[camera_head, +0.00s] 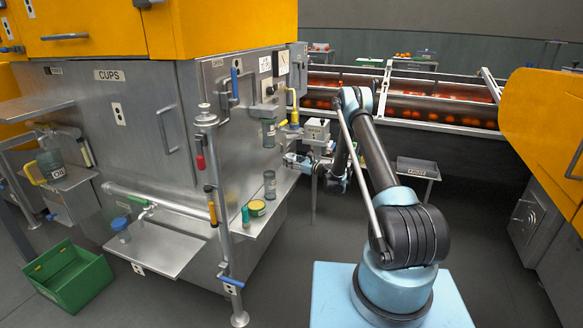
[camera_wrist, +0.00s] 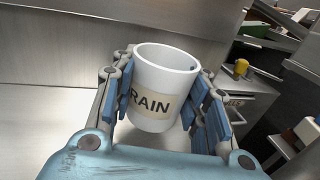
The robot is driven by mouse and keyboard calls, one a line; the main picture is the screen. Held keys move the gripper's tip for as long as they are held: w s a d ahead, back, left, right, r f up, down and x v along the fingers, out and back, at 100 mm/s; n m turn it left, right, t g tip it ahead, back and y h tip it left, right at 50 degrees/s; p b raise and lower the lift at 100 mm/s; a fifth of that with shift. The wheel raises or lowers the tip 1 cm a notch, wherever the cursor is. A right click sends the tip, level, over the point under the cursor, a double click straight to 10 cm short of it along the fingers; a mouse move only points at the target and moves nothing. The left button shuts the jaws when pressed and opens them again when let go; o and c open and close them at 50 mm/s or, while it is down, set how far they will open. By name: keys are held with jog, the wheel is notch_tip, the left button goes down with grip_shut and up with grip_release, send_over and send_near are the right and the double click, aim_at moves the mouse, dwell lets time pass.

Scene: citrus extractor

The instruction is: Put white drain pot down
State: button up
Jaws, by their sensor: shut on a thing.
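The white drain pot (camera_wrist: 164,80) is a white cup with a tan label reading "RAIN" in the visible part. It sits between the fingers of my gripper (camera_wrist: 165,100) in the wrist view, upright or nearly so, with its open rim up. The blue finger pads close on it from both sides. In the head view my gripper (camera_head: 292,160) is at the right end of the steel machine, by a side shelf. The pot cannot be made out clearly there. A pale steel surface lies behind and below the pot in the wrist view; whether the pot touches it I cannot tell.
The side shelf (camera_head: 250,222) holds a grey jar (camera_head: 270,184), a yellow-green tin (camera_head: 257,208) and a teal bottle (camera_head: 245,216). A vertical steel pipe (camera_head: 222,200) stands at its left. A small table (camera_head: 415,168) stands behind my arm. A green crate (camera_head: 72,277) is on the floor.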

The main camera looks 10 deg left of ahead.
jog(key=shift+f, duration=1.05)
jog(key=o, duration=1.2)
jog(key=shift+f, duration=0.1)
jog(key=shift+c, duration=0.2)
